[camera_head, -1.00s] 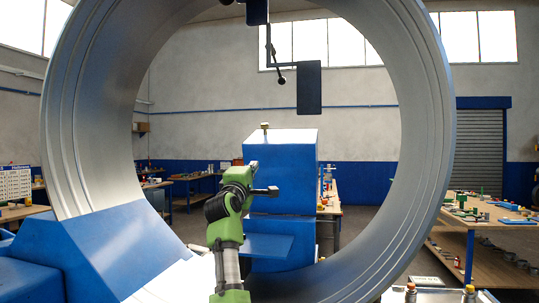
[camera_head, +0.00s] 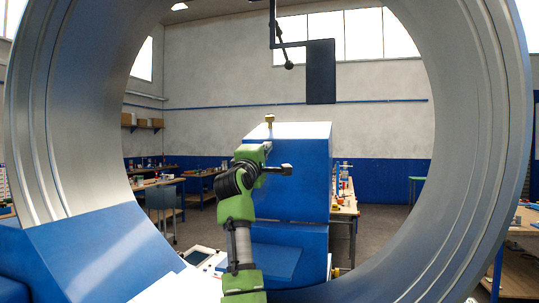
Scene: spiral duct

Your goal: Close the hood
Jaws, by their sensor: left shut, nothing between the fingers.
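A blue machine housing (camera_head: 300,185) with a pale top stands in the middle, seen through the large metal ring. A dark seam divides it from a blue lower block (camera_head: 315,237), and a sloped blue panel (camera_head: 272,262) juts out in front. I cannot tell for sure which part is the hood or how far open it is. My left gripper (camera_head: 286,170), at the end of the green arm, is shut and empty. It shows in front of the housing's left front face; I cannot tell whether it touches. My right gripper is out of view.
The big grey ring (camera_head: 480,150) surrounds the view. A sloped blue cover (camera_head: 100,250) fills the lower left. A dark hanging panel (camera_head: 321,72) is above the housing. Workbenches (camera_head: 158,183) with small items stand behind, and another bench is at right (camera_head: 523,228).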

